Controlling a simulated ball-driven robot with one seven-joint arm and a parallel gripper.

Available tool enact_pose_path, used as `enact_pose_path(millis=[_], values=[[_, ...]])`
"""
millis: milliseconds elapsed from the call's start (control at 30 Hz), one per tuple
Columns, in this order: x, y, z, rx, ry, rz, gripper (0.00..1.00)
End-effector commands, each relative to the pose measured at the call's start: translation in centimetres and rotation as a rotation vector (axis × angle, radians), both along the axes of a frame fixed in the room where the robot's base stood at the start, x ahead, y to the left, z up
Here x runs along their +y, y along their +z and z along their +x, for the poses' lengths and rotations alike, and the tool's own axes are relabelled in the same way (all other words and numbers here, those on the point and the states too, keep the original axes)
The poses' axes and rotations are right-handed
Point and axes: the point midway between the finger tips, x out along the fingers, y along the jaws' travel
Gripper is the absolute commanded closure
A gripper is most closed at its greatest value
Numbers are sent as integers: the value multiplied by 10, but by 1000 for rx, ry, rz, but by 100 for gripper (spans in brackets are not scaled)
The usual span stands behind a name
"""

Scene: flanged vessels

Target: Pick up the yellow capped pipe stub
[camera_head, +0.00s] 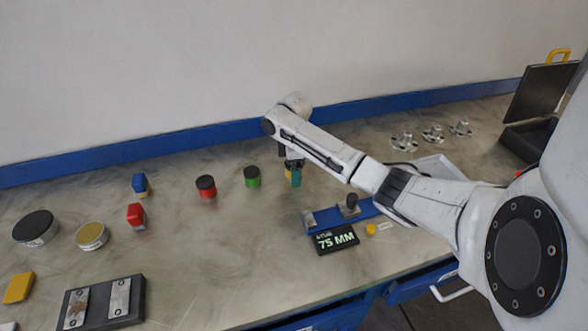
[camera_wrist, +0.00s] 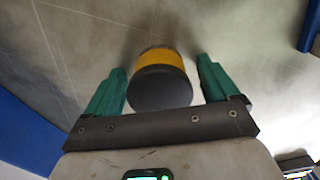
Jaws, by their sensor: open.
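The yellow capped pipe stub (camera_wrist: 162,56) stands on the bench in the wrist view, a yellow body with a dark grey cap facing the camera. My gripper (camera_wrist: 161,68) has its two green fingers apart, one on each side of the stub, with visible gaps to both. In the head view my gripper (camera_head: 295,176) is low over the bench, right of the green stub. Only a sliver of the yellow stub (camera_head: 288,174) shows there, mostly hidden behind the fingers.
A green stub (camera_head: 252,181) and a red stub (camera_head: 206,190) with black caps stand to the left. A blue fixture (camera_head: 328,217) and a black "75 MM" sign (camera_head: 335,240) lie in front, to the right. Bare bench separates the stubs. A blue rail (camera_head: 210,138) runs along the wall.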

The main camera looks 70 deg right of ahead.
Motion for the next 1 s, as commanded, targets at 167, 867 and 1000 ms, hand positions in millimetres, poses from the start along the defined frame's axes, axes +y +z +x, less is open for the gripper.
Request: enact_pose_path(millis=[167, 867, 1000], values=[[0, 0, 0, 0, 0, 0, 25], [0, 1, 0, -1, 0, -2, 85], [0, 1, 0, -1, 0, -2, 85]])
